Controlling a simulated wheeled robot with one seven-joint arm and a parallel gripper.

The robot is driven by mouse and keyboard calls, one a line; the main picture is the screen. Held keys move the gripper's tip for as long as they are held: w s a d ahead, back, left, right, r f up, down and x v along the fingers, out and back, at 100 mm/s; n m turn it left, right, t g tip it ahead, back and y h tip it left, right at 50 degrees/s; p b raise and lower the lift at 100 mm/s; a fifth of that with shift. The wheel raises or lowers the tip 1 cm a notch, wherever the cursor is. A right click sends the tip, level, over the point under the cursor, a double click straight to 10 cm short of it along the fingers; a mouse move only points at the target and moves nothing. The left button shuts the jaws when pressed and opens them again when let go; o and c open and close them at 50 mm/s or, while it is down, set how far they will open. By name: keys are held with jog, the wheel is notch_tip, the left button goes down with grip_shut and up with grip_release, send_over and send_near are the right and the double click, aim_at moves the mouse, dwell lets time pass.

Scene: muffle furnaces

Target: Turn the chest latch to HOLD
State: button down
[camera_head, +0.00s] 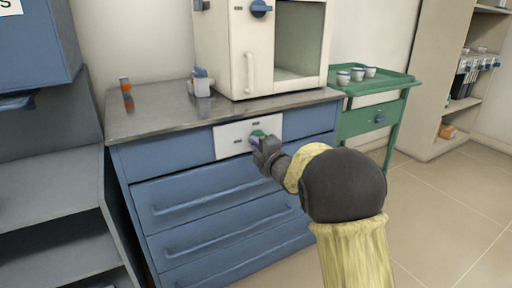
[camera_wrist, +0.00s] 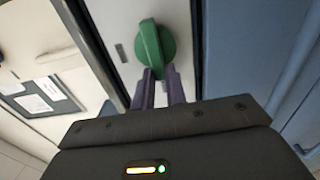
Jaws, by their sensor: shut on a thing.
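The chest latch is a green round knob with a raised grip bar (camera_head: 257,134), set on a white plate (camera_head: 229,142) at the top front of the blue chest (camera_head: 160,171). In the wrist view the green knob (camera_wrist: 150,38) shows close up, its bar running nearly up and down the picture. My gripper (camera_head: 262,143) is at the latch; in the wrist view its two dark fingers (camera_wrist: 161,73) are shut on the lower end of the bar. Small dark labels on the plate are too small to read. My fingers partly cover the knob in the head view.
A cream furnace (camera_head: 222,47) with an open chamber stands on the grey worktop (camera_head: 150,118). An orange-banded bottle (camera_head: 126,92) and a small blue-white item (camera_head: 201,83) stand left of it. A green table (camera_head: 390,85) with several cups is at right. Floor is clear at right.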

jog(key=shift+f, duration=0.2)
jog(key=c, duration=1.4)
grip_release()
jog(key=shift+r, duration=0.1)
jog(key=shift+c, duration=0.2)
jog(key=p+v, duration=0.4)
jog(key=v, duration=1.3)
jog(key=shift+s, duration=0.2)
jog(key=shift+d, duration=0.15)
